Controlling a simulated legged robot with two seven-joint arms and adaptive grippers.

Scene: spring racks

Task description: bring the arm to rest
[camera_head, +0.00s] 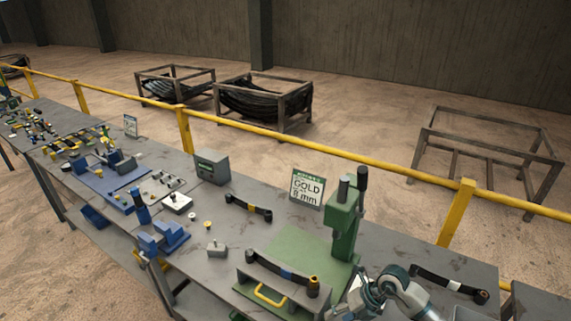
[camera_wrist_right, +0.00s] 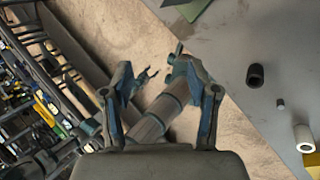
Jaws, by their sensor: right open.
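My right arm (camera_head: 400,292) shows at the bottom right of the head view, grey and teal, low over the front right part of the bench, beside the green press. In the right wrist view my right gripper (camera_wrist_right: 154,72) has its two teal and grey fingers spread wide, with nothing held between them. Jointed grey and teal parts show beyond and between the fingers; I cannot tell which part of my body they are. My left gripper cannot be made out in the head view.
The green press (camera_head: 345,225) stands on the grey bench (camera_head: 225,232), near a GOLD 8 mm sign (camera_head: 307,187). A dark bar (camera_head: 448,283) lies right of my arm. A yellow rail (camera_head: 290,147) runs behind. In the wrist view, a black cylinder (camera_wrist_right: 255,76) and white cylinder (camera_wrist_right: 304,138) stand on the bench.

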